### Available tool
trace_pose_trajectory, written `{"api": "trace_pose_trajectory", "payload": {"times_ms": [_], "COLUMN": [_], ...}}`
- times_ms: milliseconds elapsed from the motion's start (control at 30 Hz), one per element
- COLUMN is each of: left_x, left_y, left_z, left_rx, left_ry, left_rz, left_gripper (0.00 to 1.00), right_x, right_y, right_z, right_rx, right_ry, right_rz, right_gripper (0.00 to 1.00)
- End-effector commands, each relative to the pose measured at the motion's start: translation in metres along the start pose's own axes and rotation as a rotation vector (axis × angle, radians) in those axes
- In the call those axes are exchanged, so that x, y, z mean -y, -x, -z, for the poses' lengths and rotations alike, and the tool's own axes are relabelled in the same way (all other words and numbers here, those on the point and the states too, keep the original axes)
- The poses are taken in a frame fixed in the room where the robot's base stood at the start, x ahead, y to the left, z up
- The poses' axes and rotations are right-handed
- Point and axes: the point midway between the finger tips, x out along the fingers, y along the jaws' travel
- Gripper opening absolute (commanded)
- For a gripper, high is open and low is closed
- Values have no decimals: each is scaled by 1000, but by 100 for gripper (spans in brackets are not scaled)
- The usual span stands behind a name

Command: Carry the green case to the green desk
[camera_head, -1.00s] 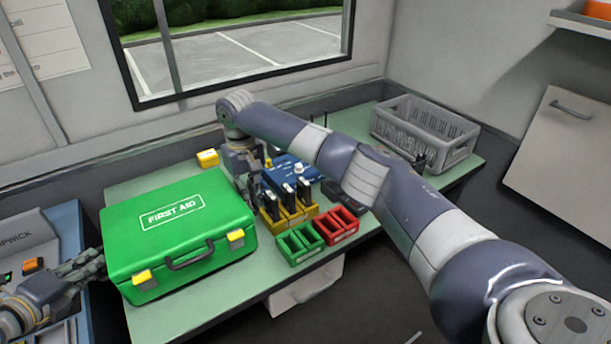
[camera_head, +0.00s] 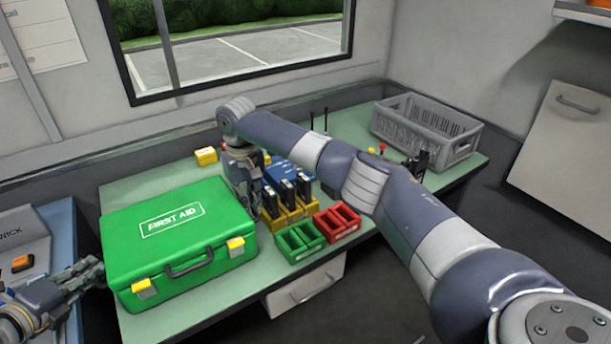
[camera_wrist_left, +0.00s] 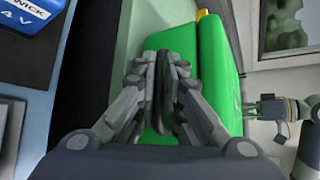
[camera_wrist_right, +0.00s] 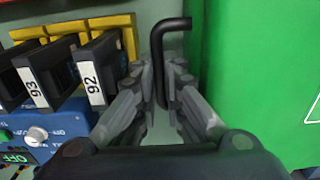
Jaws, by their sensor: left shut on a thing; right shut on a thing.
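The green first aid case (camera_head: 205,250) is upright over the left part of the green desk (camera_head: 170,322), lid shut, front handle and yellow latches towards me. Its underside is hidden, so I cannot tell whether it touches the desk. My left gripper (camera_head: 92,272) is shut on a dark handle at the case's left side; the left wrist view shows the handle (camera_wrist_left: 183,62) between the fingers. My right gripper (camera_head: 248,203) is at the case's right side, partly hidden by the case. The right wrist view shows it shut on a black side handle (camera_wrist_right: 158,65).
Right of the case stand a yellow rack (camera_head: 288,216) of black radios, a green tray (camera_head: 299,243), a red tray (camera_head: 337,222) and a blue device (camera_head: 292,170). A grey crate (camera_head: 425,130) is at the far right. A blue desk (camera_head: 62,220) is at the left.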

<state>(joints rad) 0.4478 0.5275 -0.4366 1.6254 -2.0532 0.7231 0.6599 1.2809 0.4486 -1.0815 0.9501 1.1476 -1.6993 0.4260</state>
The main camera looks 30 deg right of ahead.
Motion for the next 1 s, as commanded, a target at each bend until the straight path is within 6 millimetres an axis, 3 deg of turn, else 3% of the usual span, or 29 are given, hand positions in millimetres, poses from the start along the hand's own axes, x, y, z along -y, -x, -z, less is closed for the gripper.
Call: {"api": "trace_pose_trajectory", "payload": {"times_ms": [133, 167, 233, 667, 1000], "left_x": [-5, -7, -6, -6, -6], "left_y": [-2, -2, -2, 4, 51], "left_z": [1, 3, 2, 2, 3], "left_rx": [4, 0, -1, -1, 0], "left_ry": [-1, 0, 1, 0, -2], "left_rz": [3, -3, -3, -2, -4], "left_gripper": [0, 13, 29, 29, 29], "right_x": [-3, -3, -3, 1, 2], "right_y": [-6, -6, -5, -6, -6], "right_z": [2, 1, 1, 0, 0], "right_rx": [-7, -4, -3, -1, 0], "right_ry": [-13, -13, -12, -2, 0], "right_rz": [-2, -3, -3, 1, 2], "right_gripper": [0, 14, 29, 29, 29]}}
